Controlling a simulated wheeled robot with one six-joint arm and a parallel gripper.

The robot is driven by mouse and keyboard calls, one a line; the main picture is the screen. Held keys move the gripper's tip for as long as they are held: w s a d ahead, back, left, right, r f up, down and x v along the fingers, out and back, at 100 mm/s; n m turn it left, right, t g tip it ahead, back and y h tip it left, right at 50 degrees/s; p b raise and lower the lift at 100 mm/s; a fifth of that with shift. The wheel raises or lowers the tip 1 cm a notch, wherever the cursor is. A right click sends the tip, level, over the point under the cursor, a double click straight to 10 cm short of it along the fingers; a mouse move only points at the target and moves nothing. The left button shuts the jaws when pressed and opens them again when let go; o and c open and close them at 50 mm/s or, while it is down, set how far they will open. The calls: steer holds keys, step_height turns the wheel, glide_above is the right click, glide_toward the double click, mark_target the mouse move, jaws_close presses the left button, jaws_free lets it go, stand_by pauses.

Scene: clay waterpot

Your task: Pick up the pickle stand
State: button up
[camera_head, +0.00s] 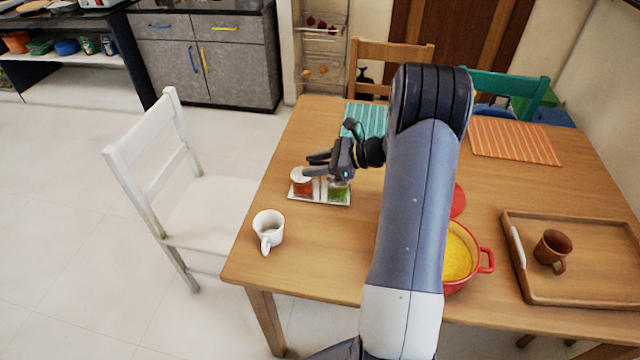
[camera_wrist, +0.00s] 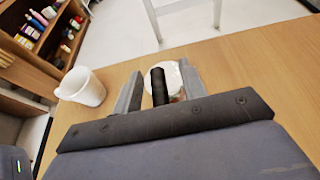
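The pickle stand (camera_head: 319,201) is a small white tray on the table. It carries a jar with red contents and a pale lid at left and a jar with green contents at right. My gripper (camera_head: 313,165) is over the stand, its fingers pointing left and partly covering the jars. In the wrist view my gripper (camera_wrist: 160,90) has its two grey fingers apart. A dark upright post (camera_wrist: 159,86), likely the stand's handle, shows between them, with a pale round jar lid behind it. I cannot tell whether the fingers touch the post.
A white mug (camera_head: 268,229) stands on the table in front of the stand; it also shows left of my fingers in the wrist view (camera_wrist: 82,87). A red pot (camera_head: 485,262) with yellow food and a wooden tray (camera_head: 512,268) with a brown cup are at right. A white chair (camera_head: 200,205) is at left.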

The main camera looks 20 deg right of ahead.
steer(key=shift+a+f, duration=0.1)
steer(key=shift+a, duration=0.05)
steer(key=shift+c, duration=0.6)
jaws_close()
steer(key=shift+w, duration=0.1)
stand_by(0.7)
